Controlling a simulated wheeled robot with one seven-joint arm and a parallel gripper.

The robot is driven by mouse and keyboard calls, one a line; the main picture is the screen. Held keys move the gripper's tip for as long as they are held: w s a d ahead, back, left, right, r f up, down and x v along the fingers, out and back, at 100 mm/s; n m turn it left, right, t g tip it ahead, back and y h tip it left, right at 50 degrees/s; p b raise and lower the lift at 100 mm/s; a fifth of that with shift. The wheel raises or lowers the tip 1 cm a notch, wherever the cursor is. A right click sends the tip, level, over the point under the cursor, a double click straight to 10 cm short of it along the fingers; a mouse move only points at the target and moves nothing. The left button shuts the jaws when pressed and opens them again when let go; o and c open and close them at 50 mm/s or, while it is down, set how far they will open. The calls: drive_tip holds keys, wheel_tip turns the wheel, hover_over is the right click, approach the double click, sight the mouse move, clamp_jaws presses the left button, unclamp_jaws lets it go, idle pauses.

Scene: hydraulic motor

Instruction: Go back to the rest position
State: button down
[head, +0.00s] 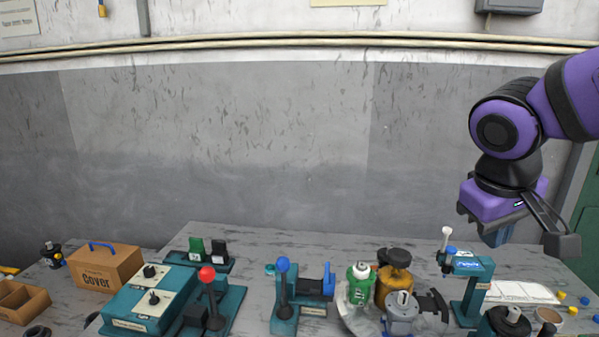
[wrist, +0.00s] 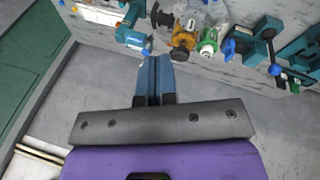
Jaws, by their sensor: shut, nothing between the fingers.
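My gripper (head: 497,233) hangs at the end of my purple arm at the right of the head view, above the right part of the table and touching nothing there. In the wrist view my gripper (wrist: 154,66) shows its two blue fingers pressed together with nothing between them.
The grey table (head: 240,243) carries a cardboard cover box (head: 103,268), a teal control box (head: 150,297), a blue-knobbed lever stand (head: 284,300), a green bottle (head: 359,285) and an amber part (head: 394,278).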

drive_tip(key=s+d+r+m+t+y, duration=0.2)
drive_tip(key=s+r, duration=0.1)
drive_tip(key=s, duration=0.5)
drive_tip(key=shift+d+r+t+y, duration=0.25)
drive_tip(key=shift+r+t+y, duration=0.1)
drive_tip(key=shift+t+y, duration=0.05)
